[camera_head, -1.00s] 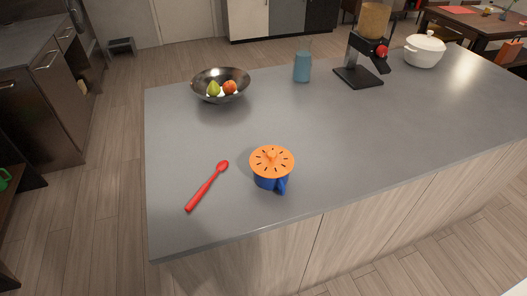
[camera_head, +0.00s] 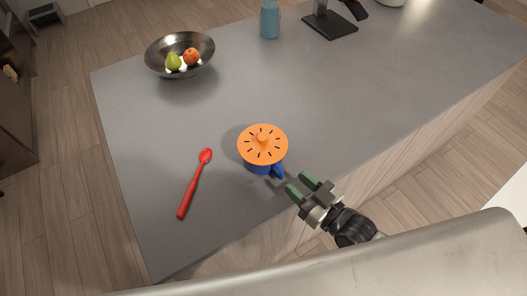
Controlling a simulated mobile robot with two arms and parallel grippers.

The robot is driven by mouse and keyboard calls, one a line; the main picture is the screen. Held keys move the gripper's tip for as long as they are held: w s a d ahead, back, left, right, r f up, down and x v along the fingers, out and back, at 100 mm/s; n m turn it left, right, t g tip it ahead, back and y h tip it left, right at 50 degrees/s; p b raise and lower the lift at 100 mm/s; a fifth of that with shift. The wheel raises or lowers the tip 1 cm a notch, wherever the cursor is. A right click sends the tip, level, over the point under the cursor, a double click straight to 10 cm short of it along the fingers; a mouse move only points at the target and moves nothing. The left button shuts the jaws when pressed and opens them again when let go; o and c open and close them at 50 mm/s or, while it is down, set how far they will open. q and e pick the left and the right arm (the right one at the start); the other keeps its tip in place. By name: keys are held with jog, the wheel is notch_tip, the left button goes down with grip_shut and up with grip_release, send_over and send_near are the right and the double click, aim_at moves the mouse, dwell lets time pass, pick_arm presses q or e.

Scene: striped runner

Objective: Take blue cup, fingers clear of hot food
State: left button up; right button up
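The blue cup (camera_head: 257,168) stands upright on the grey counter, near its front edge. An orange lid (camera_head: 262,150) with dark slits and a knob covers it, so its contents are hidden. Its blue handle (camera_head: 278,171) points to the front right. My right gripper (camera_head: 300,184) has come in from the lower right, just right of the handle. Its two green-padded fingers are apart with nothing between them, and it appears clear of the cup. My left gripper is not in view.
A red spoon (camera_head: 194,184) lies left of the cup. A metal bowl (camera_head: 154,62) with a pear and an orange fruit stands at the back left. A teal cup (camera_head: 270,20) and a dark-based machine (camera_head: 331,27) stand at the back. The counter's (camera_head: 350,95) middle is clear.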

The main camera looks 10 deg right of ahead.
aim_at(283, 174)
jog(key=shift+w+a, duration=0.2)
jog(key=shift+w, duration=0.1)
jog(key=x, duration=0.1)
jog(key=p+x, duration=0.1)
jog(key=x, duration=0.2)
jog(key=shift+a+f+p, duration=0.25)
jog(key=shift+f+p, duration=0.05)
jog(key=shift+p, duration=0.05)
jog(key=shift+w+a+f, duration=0.15)
jog(key=shift+w, duration=0.1)
grip_shut()
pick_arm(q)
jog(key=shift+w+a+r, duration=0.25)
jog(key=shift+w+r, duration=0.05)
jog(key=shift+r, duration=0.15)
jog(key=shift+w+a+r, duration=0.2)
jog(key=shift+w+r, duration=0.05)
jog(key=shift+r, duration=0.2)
